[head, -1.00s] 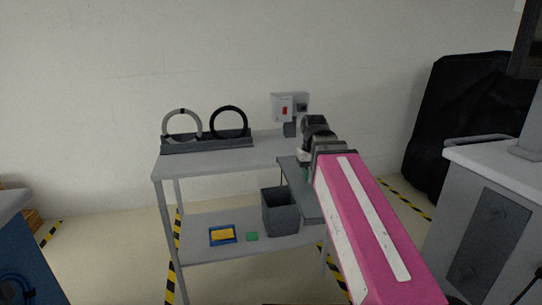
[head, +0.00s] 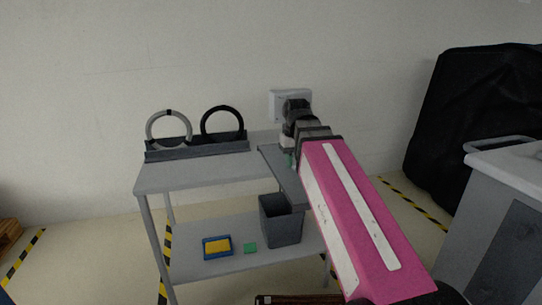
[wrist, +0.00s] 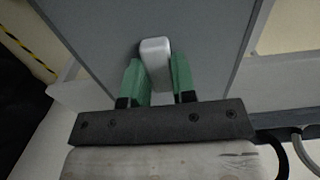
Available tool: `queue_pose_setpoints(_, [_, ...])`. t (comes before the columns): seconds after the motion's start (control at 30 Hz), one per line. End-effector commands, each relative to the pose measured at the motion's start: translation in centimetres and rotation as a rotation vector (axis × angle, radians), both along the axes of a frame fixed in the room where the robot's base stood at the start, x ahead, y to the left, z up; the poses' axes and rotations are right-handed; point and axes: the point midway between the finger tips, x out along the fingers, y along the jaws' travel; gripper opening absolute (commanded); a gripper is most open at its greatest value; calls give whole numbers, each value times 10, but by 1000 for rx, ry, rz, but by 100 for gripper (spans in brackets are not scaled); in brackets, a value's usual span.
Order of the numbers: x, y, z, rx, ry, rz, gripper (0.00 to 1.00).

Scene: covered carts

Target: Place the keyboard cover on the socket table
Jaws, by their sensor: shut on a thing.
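The keyboard cover (head: 280,170) is a flat dark grey panel. My gripper (head: 291,159) holds it at the right part of the socket table (head: 190,177), a grey two-tier table by the wall. In the wrist view, the green fingers of my gripper (wrist: 157,80) are shut on the pale handle of the cover (wrist: 90,25). In the head view the cover overlaps the right side of the tabletop, and its near end sticks out past the front edge. I cannot tell whether it touches the top. My arm hides the table's right end.
A dark rack with two rings (head: 197,147) stands at the back left of the tabletop. A wall socket (head: 290,98) is behind. The lower shelf holds a grey bin (head: 281,222), a blue-yellow tray (head: 217,246) and a green block (head: 249,248). A grey cart (head: 490,225) stands right.

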Motion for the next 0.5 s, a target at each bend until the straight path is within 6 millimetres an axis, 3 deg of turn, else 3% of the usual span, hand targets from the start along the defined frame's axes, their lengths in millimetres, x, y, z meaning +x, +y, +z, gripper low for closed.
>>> queue_pose_setpoints(0.17, [24, 7, 1, 0, 0, 0, 6])
queue_pose_setpoints(0.5, [99, 28, 1, 0, 1, 0, 6])
